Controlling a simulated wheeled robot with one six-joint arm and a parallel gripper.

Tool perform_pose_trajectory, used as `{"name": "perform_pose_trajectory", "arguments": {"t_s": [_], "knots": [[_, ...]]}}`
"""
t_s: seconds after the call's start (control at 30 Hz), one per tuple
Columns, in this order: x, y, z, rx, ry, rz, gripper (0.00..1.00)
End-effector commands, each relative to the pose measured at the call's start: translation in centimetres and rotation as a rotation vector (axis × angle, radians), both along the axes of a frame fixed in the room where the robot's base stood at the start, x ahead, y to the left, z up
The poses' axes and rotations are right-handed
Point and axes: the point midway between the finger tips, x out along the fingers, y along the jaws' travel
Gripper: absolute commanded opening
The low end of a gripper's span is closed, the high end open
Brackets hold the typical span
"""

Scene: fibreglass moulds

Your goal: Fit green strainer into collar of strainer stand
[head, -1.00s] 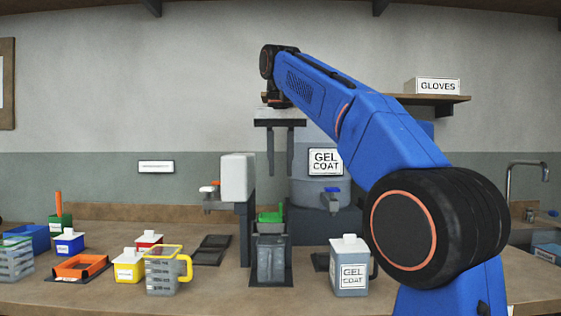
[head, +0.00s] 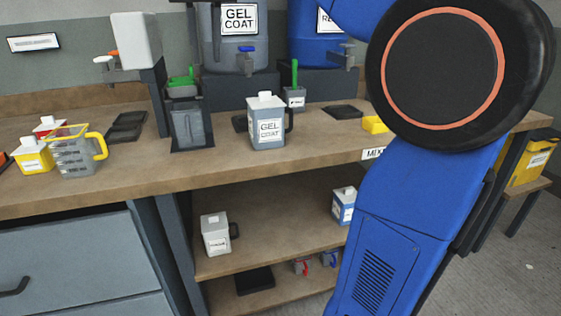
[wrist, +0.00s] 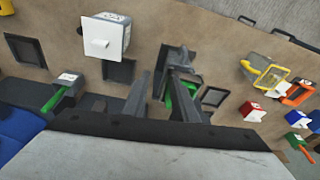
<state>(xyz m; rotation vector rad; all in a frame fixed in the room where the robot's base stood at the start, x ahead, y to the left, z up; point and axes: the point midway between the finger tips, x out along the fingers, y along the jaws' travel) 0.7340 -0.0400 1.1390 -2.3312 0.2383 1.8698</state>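The green strainer (head: 182,78) is at the top of the dark strainer stand (head: 187,122) on the bench in the head view. I cannot tell whether it is seated in the collar or tilted on it. In the wrist view, green parts of the strainer (wrist: 168,102) show beside and behind the right finger. My gripper (wrist: 162,74) has its two fingers apart, with a gap and nothing clearly held between them. It is out of the head view now. The collar is mostly hidden.
A gel coat jug (head: 268,125) stands right of the stand, with a green-handled cup (head: 294,97) behind it. A white dispenser (head: 136,42) is behind left. A clear measuring jug (head: 75,152) and yellow pot (head: 33,155) stand left. A shelf below holds a white jug (head: 215,234).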

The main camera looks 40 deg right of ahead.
Motion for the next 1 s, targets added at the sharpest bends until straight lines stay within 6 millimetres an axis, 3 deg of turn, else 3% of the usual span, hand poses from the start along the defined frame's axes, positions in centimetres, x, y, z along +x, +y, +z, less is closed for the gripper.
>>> {"name": "perform_pose_trajectory", "arguments": {"t_s": [0.03,0.37,0.8,0.9,1.0], "knots": [[-1.5,-0.3,-1.4,0.0,-0.009,0.011,0.26],[-9.7,-1.8,-12.8,-0.008,-0.078,0.096,0.26],[-21.2,-2.8,-31.6,-0.026,-0.169,0.19,0.26],[-22.9,-2.9,-34.8,-0.03,-0.181,0.203,0.26],[-23.9,-2.9,-36.8,-0.034,-0.19,0.21,0.26]]}}
